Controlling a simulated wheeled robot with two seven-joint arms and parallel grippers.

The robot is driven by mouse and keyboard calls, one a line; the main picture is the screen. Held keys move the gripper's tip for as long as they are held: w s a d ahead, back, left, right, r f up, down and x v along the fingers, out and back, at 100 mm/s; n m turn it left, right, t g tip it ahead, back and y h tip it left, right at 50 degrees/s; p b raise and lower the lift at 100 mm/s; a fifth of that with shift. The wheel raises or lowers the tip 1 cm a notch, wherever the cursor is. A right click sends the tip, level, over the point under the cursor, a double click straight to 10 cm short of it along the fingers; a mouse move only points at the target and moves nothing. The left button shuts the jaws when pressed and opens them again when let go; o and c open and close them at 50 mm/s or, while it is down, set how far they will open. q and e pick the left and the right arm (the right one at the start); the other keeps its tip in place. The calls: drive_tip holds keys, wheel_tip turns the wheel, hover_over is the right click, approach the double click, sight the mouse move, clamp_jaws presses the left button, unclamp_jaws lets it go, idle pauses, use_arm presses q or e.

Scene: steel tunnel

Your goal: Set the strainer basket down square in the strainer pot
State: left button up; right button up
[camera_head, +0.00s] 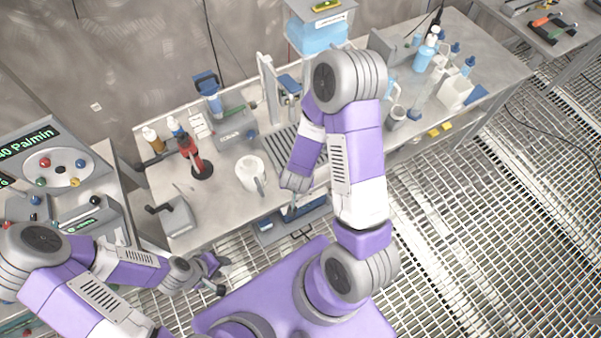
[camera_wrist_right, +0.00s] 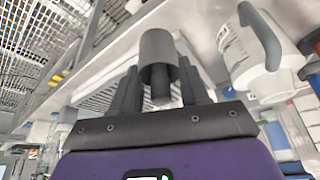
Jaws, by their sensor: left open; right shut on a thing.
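My right gripper (camera_wrist_right: 160,88) is shut on a dark grey cylinder (camera_wrist_right: 158,48) in the right wrist view. A thinner stem shows between the fingers. The cylinder may be the strainer basket or part of it; I cannot tell. In the head view my right arm hides most of that gripper and what it holds, near the bench's front edge. I cannot pick out the strainer pot with certainty. My left gripper (camera_head: 218,276) is open and empty, low in front of the bench, away from the bench items.
A white jug (camera_head: 248,170) stands on the bench (camera_head: 220,215) left of my right arm; it also shows beside the gripper in the right wrist view (camera_wrist_right: 255,55). A red stand (camera_head: 190,150) and a grey block (camera_head: 175,213) stand further left. Bottles (camera_head: 424,52) stand at right.

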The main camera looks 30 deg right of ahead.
drive_tip(key=shift+s+a, duration=0.15)
drive_tip(key=shift+s, duration=0.05)
drive_tip(key=shift+w, duration=0.1)
drive_tip(key=shift+r+p, duration=2.25)
drive_tip(key=shift+r, duration=0.1)
drive_tip(key=shift+f, duration=0.1)
